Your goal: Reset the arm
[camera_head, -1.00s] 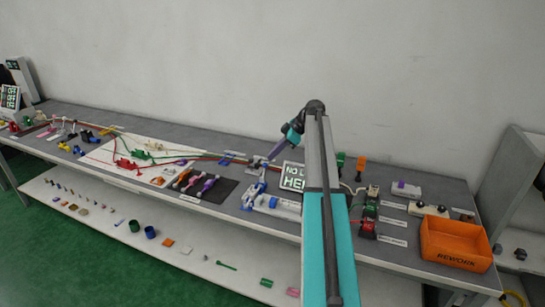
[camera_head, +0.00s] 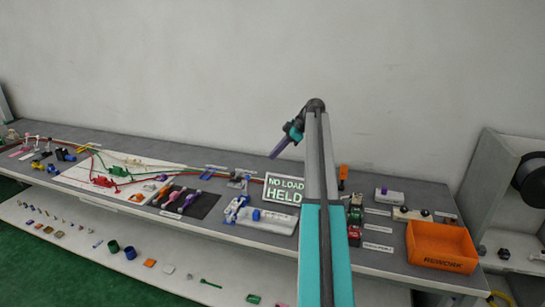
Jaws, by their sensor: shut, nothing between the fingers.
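My arm (camera_head: 325,240) reaches forward over the bench from the lower middle, in teal and grey. My gripper (camera_head: 273,155) hangs at its far end above the back of the bench, against the wall. It is small, shut and empty, pointing down and left. It is apart from the fixtures below. Beneath it stands a sign (camera_head: 284,189) reading "NO LOAD HELD". A blue and white lever fixture (camera_head: 236,209) sits left of the sign. My arm hides part of the bench to the right of the sign.
An orange bin (camera_head: 441,247) marked REWORK stands at the right end. Coloured levers lie on a dark mat (camera_head: 206,207). Red and green clamps (camera_head: 112,178) with cables sit on a white board further left. A lower shelf (camera_head: 175,276) carries several small parts.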

